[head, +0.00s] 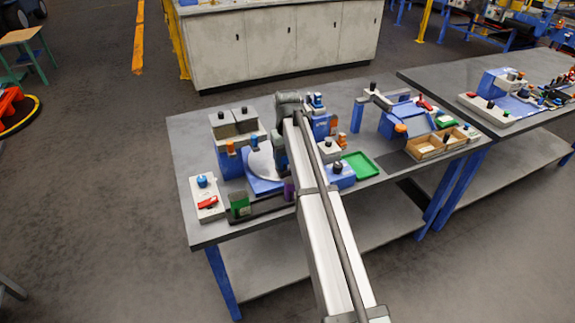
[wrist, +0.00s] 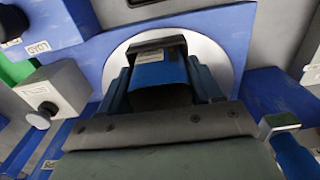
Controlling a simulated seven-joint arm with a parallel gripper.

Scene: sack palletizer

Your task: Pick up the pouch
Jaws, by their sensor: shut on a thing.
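The pouch (wrist: 155,73), blue with a pale label and a dark upper edge, is between the fingers of my gripper (wrist: 160,86) in the wrist view. My gripper is shut on it, with one blue-grey finger on each side. The pouch is in front of a white round plate (wrist: 225,62) on a blue base; I cannot tell whether it touches the plate. In the head view the plate (head: 264,163) is at the left middle of the table, beside my arm. The pouch cannot be made out there, and my arm hides part of that area.
The grey table (head: 195,150) carries several fixtures close around the plate. A green tray (head: 361,165) lies right of my arm, and a wooden divided box (head: 430,149) is farther right. A grey block with a knob (wrist: 58,88) stands left of my gripper.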

